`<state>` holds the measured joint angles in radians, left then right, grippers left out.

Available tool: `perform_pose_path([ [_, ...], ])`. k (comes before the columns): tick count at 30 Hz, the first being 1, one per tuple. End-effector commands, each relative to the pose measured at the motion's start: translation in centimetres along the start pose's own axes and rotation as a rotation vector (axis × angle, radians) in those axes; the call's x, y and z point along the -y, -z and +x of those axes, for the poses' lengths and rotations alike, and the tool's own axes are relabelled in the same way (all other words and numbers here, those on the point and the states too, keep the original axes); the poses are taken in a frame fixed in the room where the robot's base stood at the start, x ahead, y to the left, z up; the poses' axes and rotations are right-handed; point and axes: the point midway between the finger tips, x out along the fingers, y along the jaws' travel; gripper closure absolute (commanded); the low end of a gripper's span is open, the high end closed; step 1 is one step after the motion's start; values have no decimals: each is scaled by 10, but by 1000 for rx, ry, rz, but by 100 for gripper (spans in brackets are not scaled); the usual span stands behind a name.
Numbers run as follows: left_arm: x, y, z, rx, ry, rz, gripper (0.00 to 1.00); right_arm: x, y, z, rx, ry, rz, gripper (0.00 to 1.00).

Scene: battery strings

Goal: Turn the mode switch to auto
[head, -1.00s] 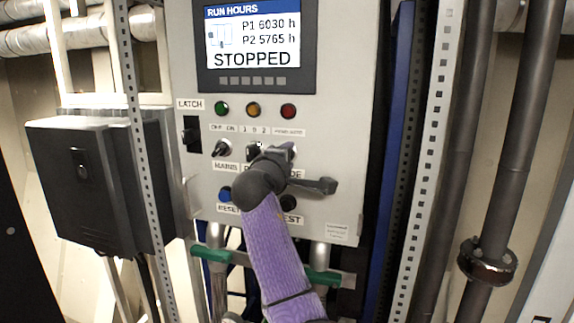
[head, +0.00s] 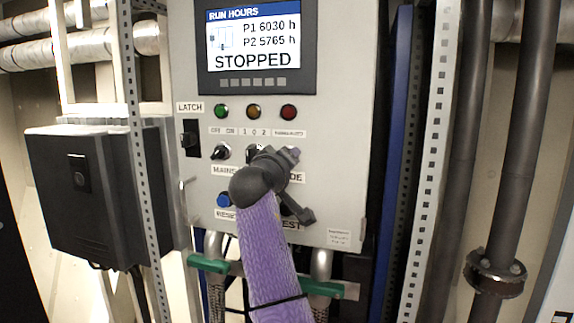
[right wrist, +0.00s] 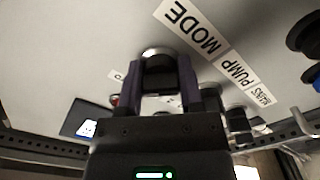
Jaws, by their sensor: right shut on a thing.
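The mode switch (right wrist: 160,68) is a dark knob with a bright metal collar on the grey panel, under the label MODE (right wrist: 190,28) in the right wrist view. My right gripper (right wrist: 160,84) is shut on it, one finger on each side. In the head view my right gripper (head: 282,160) and its purple-sleeved arm cover the switch and most of its label, so I cannot read its position there. A small two-position label (head: 289,133) sits above it; its text is too small to read surely. My left gripper is not in view.
The pump switch (head: 252,152) is close on the left, partly hidden; the mains switch (head: 221,152) is beyond it. The blue reset button (head: 224,199) is below left. The display (head: 257,47) reads STOPPED. The latch (head: 189,138) is at the panel's left edge.

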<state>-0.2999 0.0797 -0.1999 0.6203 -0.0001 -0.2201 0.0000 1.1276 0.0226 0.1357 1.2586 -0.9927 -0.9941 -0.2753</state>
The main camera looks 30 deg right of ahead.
Motion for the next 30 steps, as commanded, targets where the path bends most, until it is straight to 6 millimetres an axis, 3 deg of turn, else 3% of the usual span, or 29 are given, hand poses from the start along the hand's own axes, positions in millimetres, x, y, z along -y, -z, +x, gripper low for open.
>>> perform_pose_path([
  [19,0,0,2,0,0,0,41,1,-1,0,2,2,43,100],
  [20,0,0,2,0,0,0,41,1,-1,0,2,2,43,49],
  [21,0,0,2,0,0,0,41,1,-1,0,2,2,43,40],
  [24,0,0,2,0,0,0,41,1,0,0,2,1,43,19],
  [30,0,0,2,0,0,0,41,0,0,0,1,1,42,18],
])
